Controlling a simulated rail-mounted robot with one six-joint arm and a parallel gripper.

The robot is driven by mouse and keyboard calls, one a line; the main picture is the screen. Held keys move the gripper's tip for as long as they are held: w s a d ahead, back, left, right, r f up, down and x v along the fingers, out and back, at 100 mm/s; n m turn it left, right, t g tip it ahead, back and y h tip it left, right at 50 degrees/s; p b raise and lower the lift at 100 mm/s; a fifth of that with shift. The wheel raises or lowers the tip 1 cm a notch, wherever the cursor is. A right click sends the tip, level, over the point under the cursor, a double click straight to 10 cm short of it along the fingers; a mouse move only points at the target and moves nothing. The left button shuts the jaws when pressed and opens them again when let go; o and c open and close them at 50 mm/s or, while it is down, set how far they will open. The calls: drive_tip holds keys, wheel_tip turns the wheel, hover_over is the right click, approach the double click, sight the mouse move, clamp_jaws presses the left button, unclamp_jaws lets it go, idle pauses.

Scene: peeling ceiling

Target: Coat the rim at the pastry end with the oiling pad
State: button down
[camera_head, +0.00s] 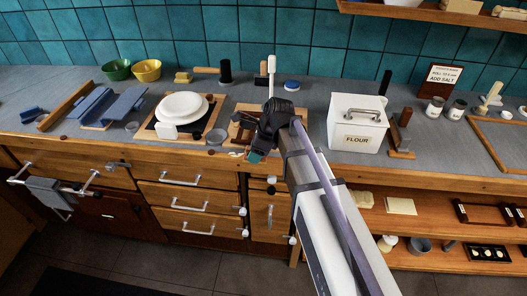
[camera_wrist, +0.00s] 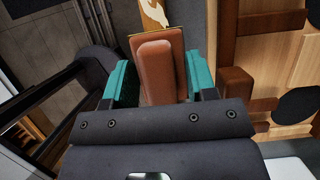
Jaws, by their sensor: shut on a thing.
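My gripper (camera_wrist: 160,78) is shut on a reddish-brown block-shaped handle (camera_wrist: 158,68), one teal finger on each side. The handle sits on a thin brown plate with light edges, which I take as the oiling pad (camera_wrist: 172,40); its underside is hidden. In the head view my gripper (camera_head: 256,154) is low at the counter's front edge, in front of a wooden board (camera_head: 243,113); the held pad is mostly hidden there. A wood-framed board (camera_head: 470,131) lies at the far right of the counter. I cannot tell which rim is the pastry end.
A white flour bin (camera_head: 357,120) stands right of my arm, with a brown upright block on a wooden base (camera_head: 402,153) beside it. White round dishes (camera_head: 182,106) sit on a dark-topped board to the left. Blue angled pieces (camera_head: 125,104) lie further left.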

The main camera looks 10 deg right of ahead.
sight(239, 156)
drive_tip(key=shift+w+a, duration=0.2)
drive_tip(key=shift+a, duration=0.5)
drive_tip(key=shift+w+a, duration=0.2)
drive_tip(key=shift+a, duration=0.45)
drive_tip(key=shift+w+a, duration=0.2)
drive_tip(key=shift+a, duration=0.5)
drive_tip(key=shift+w+a, duration=0.2)
drive_tip(key=shift+a, duration=0.5)
drive_tip(key=shift+w+a, duration=0.2)
drive_tip(key=shift+a, duration=0.5)
drive_tip(key=shift+w+a, duration=0.2)
drive_tip(key=shift+a, duration=0.5)
drive_tip(key=shift+d, duration=0.1)
drive_tip(key=shift+s+d, duration=0.2)
drive_tip(key=shift+d, duration=0.45)
drive_tip(key=shift+s+d, duration=0.25)
drive_tip(key=shift+d, duration=0.45)
drive_tip(key=shift+s+d, duration=0.2)
drive_tip(key=shift+d, duration=0.45)
drive_tip(key=shift+s+d, duration=0.3)
drive_tip(key=shift+d, duration=0.75)
drive_tip(key=shift+s+d, duration=0.25)
drive_tip(key=shift+d, duration=0.8)
